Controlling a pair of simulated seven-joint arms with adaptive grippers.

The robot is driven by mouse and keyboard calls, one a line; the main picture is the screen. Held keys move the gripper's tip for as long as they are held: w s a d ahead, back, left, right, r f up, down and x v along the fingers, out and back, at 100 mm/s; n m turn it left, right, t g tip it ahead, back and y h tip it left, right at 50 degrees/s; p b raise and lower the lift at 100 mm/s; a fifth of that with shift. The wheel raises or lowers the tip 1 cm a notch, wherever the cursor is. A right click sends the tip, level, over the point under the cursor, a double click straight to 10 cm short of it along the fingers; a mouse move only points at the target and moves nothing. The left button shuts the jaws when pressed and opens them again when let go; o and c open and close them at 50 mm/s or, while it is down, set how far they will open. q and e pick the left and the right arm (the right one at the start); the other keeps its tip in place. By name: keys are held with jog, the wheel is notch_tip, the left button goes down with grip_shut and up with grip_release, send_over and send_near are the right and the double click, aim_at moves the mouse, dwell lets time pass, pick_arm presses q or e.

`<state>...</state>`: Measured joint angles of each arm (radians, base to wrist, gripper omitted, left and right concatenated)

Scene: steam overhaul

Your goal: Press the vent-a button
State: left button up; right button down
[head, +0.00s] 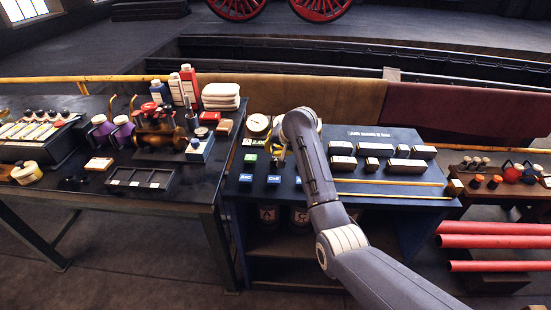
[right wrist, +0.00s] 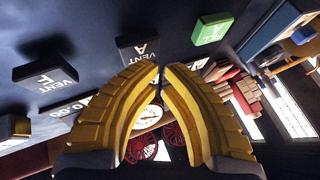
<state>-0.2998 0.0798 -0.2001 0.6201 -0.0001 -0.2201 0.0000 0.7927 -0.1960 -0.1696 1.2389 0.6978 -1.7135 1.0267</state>
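The vent-a button (right wrist: 140,48), a dark block lettered VENT A, shows in the right wrist view just beyond my fingertips and slightly left of them. I cannot tell whether the fingertips touch it. My right gripper (right wrist: 160,72) has its yellow fingers brought together at the tips, with nothing between them. In the head view the right gripper (head: 277,160) points down over the button area of the blue bench, and I cannot clearly make out the vent-a button there. My left gripper is not in view.
On the blue bench (head: 335,208), blue buttons (head: 273,180) stand near the front edge, a gauge (head: 257,123) at the back, metal blocks (head: 405,166) to the right.

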jog(key=shift+f, duration=0.55)
dwell(0.6)
jog(key=shift+r, duration=0.7)
jog(key=shift+r, duration=3)
jog(key=shift+d, duration=0.1)
